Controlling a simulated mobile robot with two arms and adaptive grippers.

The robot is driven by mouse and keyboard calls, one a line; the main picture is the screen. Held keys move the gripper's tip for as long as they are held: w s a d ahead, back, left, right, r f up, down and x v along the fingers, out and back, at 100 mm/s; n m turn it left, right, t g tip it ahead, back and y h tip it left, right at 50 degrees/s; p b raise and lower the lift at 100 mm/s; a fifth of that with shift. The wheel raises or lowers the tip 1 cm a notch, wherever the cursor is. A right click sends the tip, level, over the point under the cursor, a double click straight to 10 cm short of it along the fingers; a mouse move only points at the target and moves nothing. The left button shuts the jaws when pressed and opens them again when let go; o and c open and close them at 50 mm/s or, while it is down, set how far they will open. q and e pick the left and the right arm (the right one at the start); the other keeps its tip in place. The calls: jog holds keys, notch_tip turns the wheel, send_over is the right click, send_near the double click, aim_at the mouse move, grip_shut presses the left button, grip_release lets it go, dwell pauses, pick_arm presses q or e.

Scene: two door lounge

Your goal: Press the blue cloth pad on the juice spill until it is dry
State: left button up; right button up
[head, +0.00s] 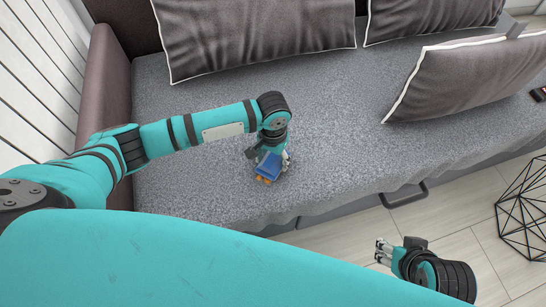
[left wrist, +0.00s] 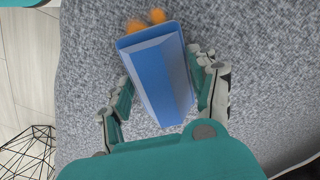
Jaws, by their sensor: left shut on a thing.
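The blue cloth pad (head: 268,165) is a wedge-like block in my left gripper (head: 271,161), low over the grey sofa seat. The left wrist view shows the pad (left wrist: 158,75) between the two fingers of the left gripper (left wrist: 162,82), which is shut on it. The orange juice spill (head: 263,180) shows as small blotches at the pad's front edge. In the left wrist view the spill (left wrist: 146,20) peeks out beyond the pad's far end; the pad may hide more of it. I cannot tell whether the pad touches the seat. My right gripper (head: 382,252) is empty, its fingers apart, over the floor.
The grey sofa seat (head: 190,90) is clear around the pad. Dark cushions (head: 255,35) line the back, and another cushion (head: 465,75) lies at the right. A sofa arm (head: 105,90) stands at the left. A black wire-frame object (head: 525,210) stands on the floor at the right.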

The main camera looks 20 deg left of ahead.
pick_arm(q)
jog(key=shift+f, duration=0.6)
pick_arm(e)
jog(key=shift+s+d, duration=0.1)
jog(key=shift+s, duration=0.3)
dwell(1.2)
dwell(1.3)
